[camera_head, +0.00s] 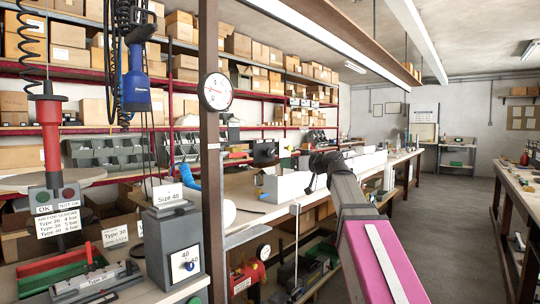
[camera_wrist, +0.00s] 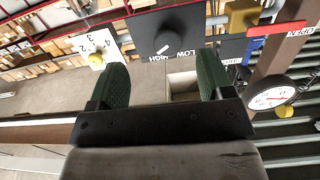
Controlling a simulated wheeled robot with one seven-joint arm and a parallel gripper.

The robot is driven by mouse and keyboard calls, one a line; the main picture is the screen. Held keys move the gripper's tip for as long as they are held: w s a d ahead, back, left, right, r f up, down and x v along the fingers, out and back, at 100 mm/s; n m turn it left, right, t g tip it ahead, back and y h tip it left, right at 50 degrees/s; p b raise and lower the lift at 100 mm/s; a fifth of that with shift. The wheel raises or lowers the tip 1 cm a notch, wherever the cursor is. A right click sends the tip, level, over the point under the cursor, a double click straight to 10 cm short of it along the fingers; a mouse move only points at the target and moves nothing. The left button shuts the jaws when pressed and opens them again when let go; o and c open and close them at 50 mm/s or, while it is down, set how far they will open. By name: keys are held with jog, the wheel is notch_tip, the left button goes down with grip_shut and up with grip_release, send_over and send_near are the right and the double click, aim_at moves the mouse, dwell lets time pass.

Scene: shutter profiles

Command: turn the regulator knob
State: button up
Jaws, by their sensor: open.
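My gripper (camera_wrist: 162,76) is open, with a green-padded finger on each side and nothing held between them. In the head view it is the dark end of my arm (camera_head: 325,162), out over the bench. I cannot tell which knob is the regulator's. In the wrist view a yellow knob (camera_wrist: 96,59) sits on a white numbered dial, ahead and left of the fingers. A dark panel with LOW and HIGH marks (camera_wrist: 166,32) is straight ahead, apart from the fingers. A round gauge (camera_wrist: 271,97) is at right, with a yellow knob (camera_wrist: 285,111) beside it. In the head view a blue knob (camera_head: 191,266) is on a grey box.
The grey box (camera_head: 172,244) stands at the front left of the bench. A gauge (camera_head: 216,91) is on a brown post (camera_head: 209,150). A blue tool (camera_head: 136,85) hangs at left. Shelves of cartons line the back. The floor aisle (camera_head: 455,220) at right is clear.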

aim_at(271, 153)
jog(key=shift+y, duration=0.3)
jog(key=r+x, duration=0.1)
jog(key=x, duration=0.6)
jog(key=r+x, duration=0.1)
jog(key=x, duration=0.2)
jog(key=shift+w+a+r, duration=0.1)
jog(key=shift+a+r, duration=0.2)
jog(key=shift+a, duration=0.1)
jog(key=c, duration=0.9)
